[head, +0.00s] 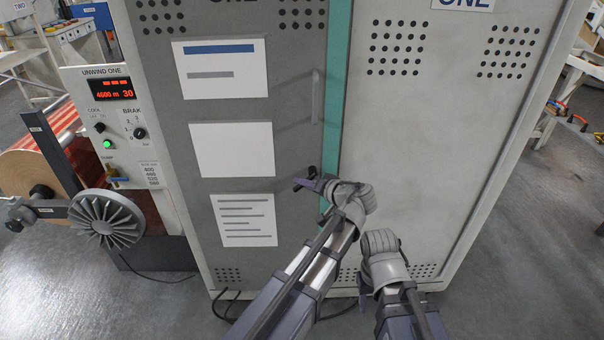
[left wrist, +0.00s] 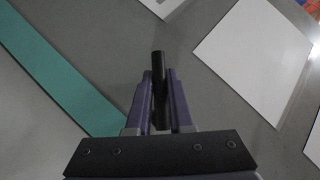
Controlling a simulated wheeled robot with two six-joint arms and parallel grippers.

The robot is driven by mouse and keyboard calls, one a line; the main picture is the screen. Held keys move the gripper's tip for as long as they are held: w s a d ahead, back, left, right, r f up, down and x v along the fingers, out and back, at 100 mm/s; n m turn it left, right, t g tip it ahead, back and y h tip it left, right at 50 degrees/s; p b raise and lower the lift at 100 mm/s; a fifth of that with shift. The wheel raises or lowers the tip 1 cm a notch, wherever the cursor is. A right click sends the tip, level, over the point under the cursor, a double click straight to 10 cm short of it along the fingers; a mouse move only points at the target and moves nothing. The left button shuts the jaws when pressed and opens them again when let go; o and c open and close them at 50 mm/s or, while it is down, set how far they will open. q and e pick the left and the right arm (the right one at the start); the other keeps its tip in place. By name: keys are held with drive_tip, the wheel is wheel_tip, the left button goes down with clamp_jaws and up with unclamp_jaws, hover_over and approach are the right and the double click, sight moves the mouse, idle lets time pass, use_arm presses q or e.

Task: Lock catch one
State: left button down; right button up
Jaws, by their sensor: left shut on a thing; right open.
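My left gripper (head: 308,182) is at the grey cabinet door, just left of the teal strip. Its two dark fingers are shut on a small black handle, which I take to be catch one (head: 299,184). In the left wrist view the black handle (left wrist: 158,62) stands upright between the fingers, its tip reaching past them. Its base is hidden by the gripper. My right gripper (head: 362,283) is low in front of the right-hand cabinet panel, apart from the catch; it is open, but its fingers are mostly hidden behind the wrist.
The cabinet door (head: 296,130) has a vertical bar handle (head: 316,97) above the catch and white sheets (head: 232,149) to the left. The teal strip (head: 338,90) runs beside it. A control panel (head: 112,125) and the unwind roll stand at left. Dark cables lie below the cabinet.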

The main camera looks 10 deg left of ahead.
use_arm(q)
drive_tip(key=shift+d+n+h+p, duration=0.3)
drive_tip(key=shift+n+h+p, duration=0.4)
drive_tip(key=shift+h+p, duration=0.4)
drive_tip(key=shift+w+d+f+n+h+p, duration=0.1)
drive_tip(key=shift+d+f+n+h+p, duration=0.1)
drive_tip(key=shift+n+h+p, duration=0.25)
drive_tip(key=shift+d+f+n+h+p, duration=0.1)
drive_tip(key=shift+d+n+h+p, duration=0.1)
drive_tip(key=shift+h, duration=0.35)
drive_tip(key=shift+w+d+f+n+h+p, duration=0.1)
drive_tip(key=shift+d+n+h+p, duration=0.25)
drive_tip(key=shift+h, duration=0.3)
drive_tip(key=shift+w+d+f+n+h+p, duration=0.1)
drive_tip(key=shift+d+n+h+p, duration=0.15)
drive_tip(key=shift+h, duration=0.4)
drive_tip(key=shift+t, duration=0.3)
drive_tip(key=c, duration=0.8)
unclamp_jaws()
drive_tip(key=shift+r, duration=0.1)
drive_tip(key=p+v, duration=0.5)
drive_tip(key=v, duration=0.2)
drive_tip(key=shift+s+r, duration=0.2)
